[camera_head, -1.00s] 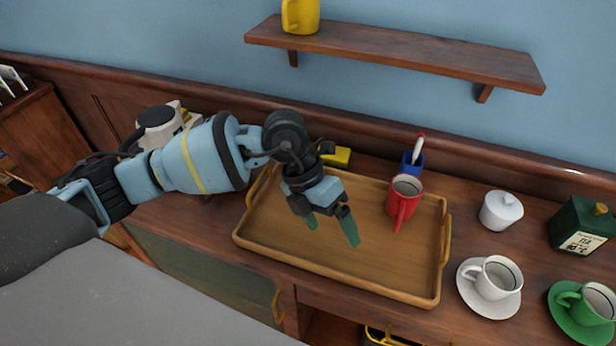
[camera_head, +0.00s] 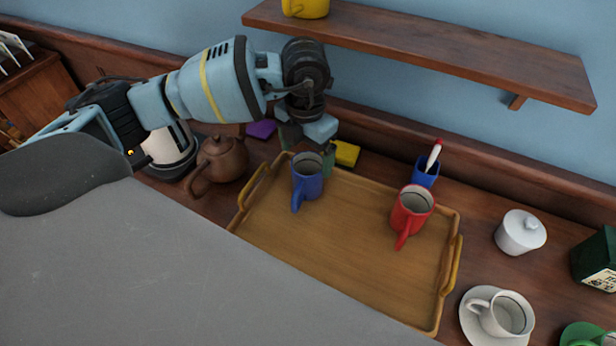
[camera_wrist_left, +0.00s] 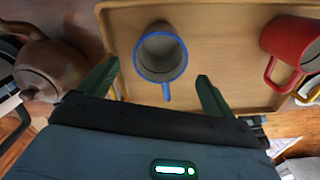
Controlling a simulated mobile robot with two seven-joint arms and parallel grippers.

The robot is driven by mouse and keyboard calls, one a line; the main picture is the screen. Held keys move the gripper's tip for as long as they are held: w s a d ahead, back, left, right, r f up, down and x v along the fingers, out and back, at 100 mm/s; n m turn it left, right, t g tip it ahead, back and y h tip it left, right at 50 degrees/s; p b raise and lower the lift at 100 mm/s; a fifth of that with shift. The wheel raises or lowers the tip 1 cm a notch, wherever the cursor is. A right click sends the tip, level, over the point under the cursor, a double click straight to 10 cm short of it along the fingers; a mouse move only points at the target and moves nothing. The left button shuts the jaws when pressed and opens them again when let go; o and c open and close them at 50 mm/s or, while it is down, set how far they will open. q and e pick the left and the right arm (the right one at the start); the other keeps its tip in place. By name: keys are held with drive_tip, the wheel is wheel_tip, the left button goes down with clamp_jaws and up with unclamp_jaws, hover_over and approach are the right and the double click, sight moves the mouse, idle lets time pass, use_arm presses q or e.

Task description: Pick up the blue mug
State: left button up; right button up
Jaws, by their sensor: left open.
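The blue mug (camera_head: 307,180) stands upright on the wooden tray (camera_head: 300,255), near its back left corner, with its handle toward the front. My left gripper (camera_head: 310,152) is above and just behind the mug in the head view, its fingers partly hidden. In the left wrist view the gripper (camera_wrist_left: 158,90) is open and empty, and the blue mug (camera_wrist_left: 161,55) shows between and beyond its fingertips, its handle pointing toward the gripper. My right gripper is not in view.
A red mug (camera_head: 411,213) stands on the tray's right side. A brown teapot (camera_head: 222,158) is left of the tray. A blue pen cup (camera_head: 426,173) and yellow block (camera_head: 346,153) are behind it. A white cup (camera_head: 503,315) is at right. The tray's middle is clear.

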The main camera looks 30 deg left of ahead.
sight(305, 163)
use_arm(q)
drive_tip(key=shift+a+f, duration=0.1)
drive_tip(key=shift+f, duration=3.5)
drive_tip(key=shift+r, duration=0.1)
drive_tip(key=c, duration=1.2)
drive_tip(key=shift+w, duration=0.1)
drive_tip(key=shift+c, duration=0.2)
drive_tip(key=shift+r, duration=0.1)
drive_tip(key=shift+r, duration=0.5)
wheel_tip(305, 163, up, 2)
drive_tip(key=shift+r, duration=0.15)
drive_tip(key=s+d+r, duration=0.1)
drive_tip(key=s+d, duration=1)
drive_tip(key=shift+s+d+r, duration=0.15)
drive_tip(key=shift+d+r, duration=0.05)
drive_tip(key=shift+d, duration=0.05)
